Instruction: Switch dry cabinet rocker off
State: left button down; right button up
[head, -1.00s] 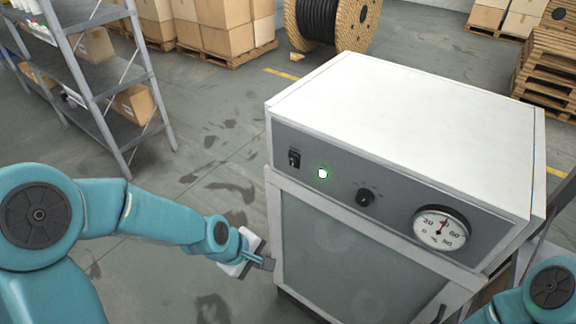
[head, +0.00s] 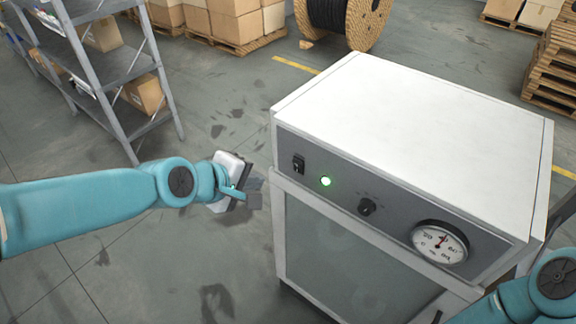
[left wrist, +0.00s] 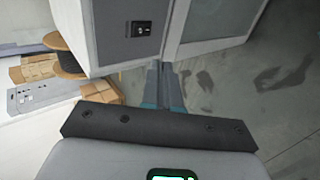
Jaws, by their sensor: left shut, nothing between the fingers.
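The dry cabinet (head: 420,120) is a white box with a grey front panel. Its black rocker (head: 298,164) sits at the panel's left end, beside a lit green lamp (head: 325,181). The rocker also shows in the left wrist view (left wrist: 141,29), on the panel above the fingers. My left gripper (head: 258,190) is shut and empty, to the left of the cabinet and a little lower than the rocker, apart from it. In the left wrist view its fingers (left wrist: 165,85) point toward the cabinet. My right gripper is not in view; only part of my right arm shows at the lower right.
A black knob (head: 367,206) and a round dial gauge (head: 440,242) are on the same panel. A metal shelf (head: 115,70) stands at left. A cable reel (head: 345,18) and boxes (head: 235,20) are behind. Floor between shelf and cabinet is clear.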

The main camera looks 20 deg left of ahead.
pick_arm(q)
send_near(295, 167)
notch_tip(295, 167, down, 3)
jog(key=w, duration=0.1)
jog(key=shift+w+d+f+p, duration=0.15)
jog(key=shift+w+d+p, duration=0.3)
jog(key=shift+w, duration=0.15)
jog(key=shift+w+d+f+p, duration=0.15)
jog(key=shift+w+d+p, duration=0.15)
jog(key=shift+w+p, duration=0.25)
jog(key=shift+w+d, duration=0.1)
jog(key=shift+w, duration=0.1)
jog(key=shift+w+f, duration=0.1)
jog(key=shift+w, duration=0.05)
